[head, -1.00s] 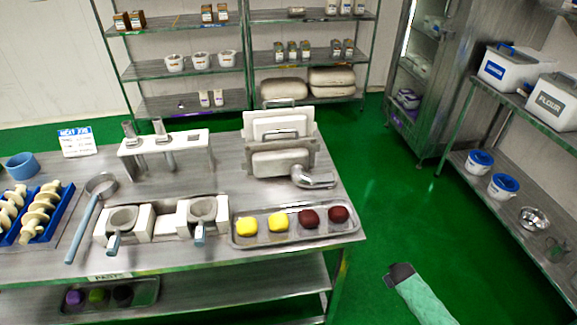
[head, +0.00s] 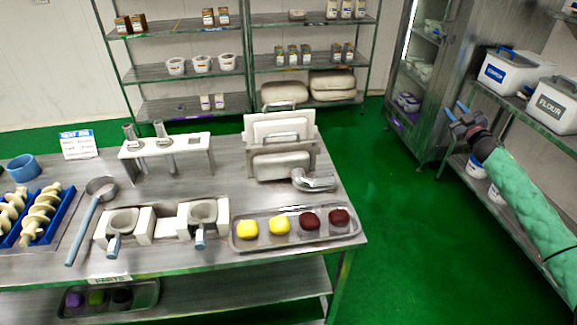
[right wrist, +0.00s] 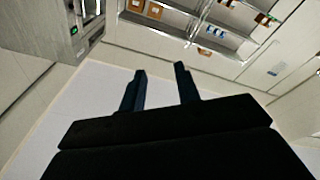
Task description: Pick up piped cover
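A grey metal piece with a bent pipe (head: 314,180), probably the piped cover, lies at the right end of the steel table (head: 180,262). It is at the foot of a rack holding upright white plates with handles (head: 280,128); whether it is joined to a plate I cannot tell. My right gripper (head: 458,113) is raised at the right, well away from the table, over the side shelf. Its two fingers are apart with nothing between them, as the right wrist view (right wrist: 160,75) also shows. My left gripper is not in view.
A tray (head: 240,243) with yellow and dark red balls lies at the table's front right edge. Two hoppers with handles (head: 203,212), a ring with a long handle (head: 85,222) and a blue crate of augers (head: 62,222) stand left. A flour bin (head: 556,103) is near my right arm.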

